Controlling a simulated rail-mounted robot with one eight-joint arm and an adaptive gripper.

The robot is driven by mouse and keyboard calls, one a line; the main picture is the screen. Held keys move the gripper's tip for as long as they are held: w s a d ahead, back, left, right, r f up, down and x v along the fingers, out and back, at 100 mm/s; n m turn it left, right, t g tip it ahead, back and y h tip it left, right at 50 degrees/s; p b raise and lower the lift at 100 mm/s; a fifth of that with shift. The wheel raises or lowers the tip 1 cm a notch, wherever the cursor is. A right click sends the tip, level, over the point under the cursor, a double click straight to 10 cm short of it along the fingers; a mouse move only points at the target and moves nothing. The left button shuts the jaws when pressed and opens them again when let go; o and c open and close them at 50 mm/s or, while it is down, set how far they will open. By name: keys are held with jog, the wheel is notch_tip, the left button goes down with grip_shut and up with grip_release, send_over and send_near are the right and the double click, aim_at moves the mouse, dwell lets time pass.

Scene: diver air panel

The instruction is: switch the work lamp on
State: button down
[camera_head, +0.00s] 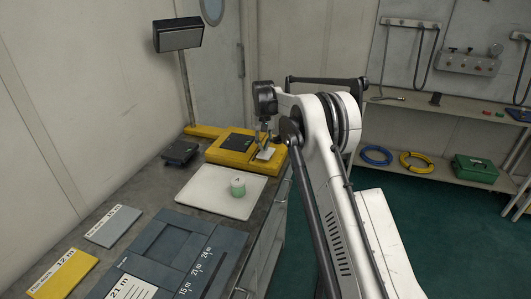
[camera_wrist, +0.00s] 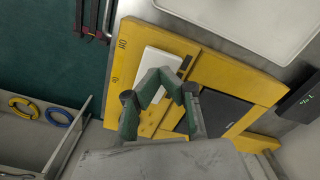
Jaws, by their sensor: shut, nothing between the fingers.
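The work lamp (camera_head: 178,35) stands on a post at the back left of the bench in the head view. Its panel looks dark. A yellow box (camera_head: 222,157) sits on the bench, with a dark panel and a white rocker plate (camera_head: 265,154) at its right end. In the wrist view the white plate (camera_wrist: 158,62) lies beside small dark lettering on the yellow top, too small to read surely. My gripper (camera_wrist: 160,74) is shut and empty, its tips over or at the white plate; I cannot tell whether they touch. The fingers hide part of the plate.
Grey and yellow cards lie at the near left. Hoses and a green case (camera_head: 475,168) rest on the right shelf.

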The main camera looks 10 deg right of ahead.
aim_at(264, 155)
jog(key=shift+f+b, duration=1.1)
jog(key=shift+f, duration=0.55)
dwell(1.1)
jog(key=shift+r+p, duration=1)
jog(key=shift+r, duration=2.55)
